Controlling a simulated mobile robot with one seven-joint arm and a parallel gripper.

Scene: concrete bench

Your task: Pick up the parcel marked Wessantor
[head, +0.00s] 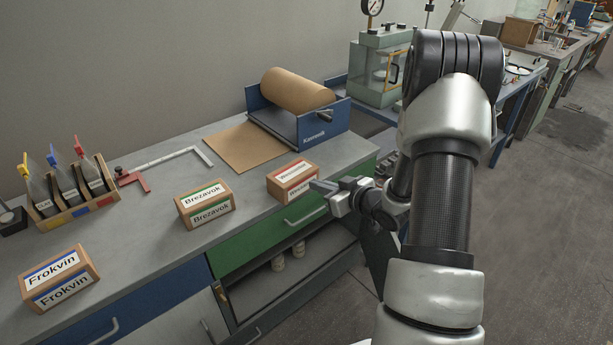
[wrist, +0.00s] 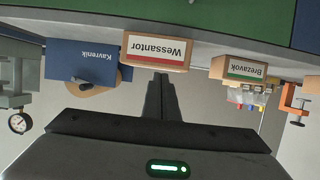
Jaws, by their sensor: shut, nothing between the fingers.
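The parcel marked Wessantor (head: 291,178) is a small brown box with red-striped white labels. It sits near the bench's front edge in the head view. In the wrist view, which is upside down, the Wessantor parcel (wrist: 155,48) is at top centre with its label facing me. My gripper (head: 322,187) is just right of the parcel's front side in the head view. In the wrist view my gripper (wrist: 161,78) has its fingers together, empty, pointing at the parcel. Whether the tips touch it I cannot tell.
The Brezavok parcel (head: 206,205) and Frokvin parcel (head: 60,278) stand to the left. A blue paper-roll holder (head: 330,122) is behind, with brown paper (head: 235,147) spread out. Bench between parcels is clear.

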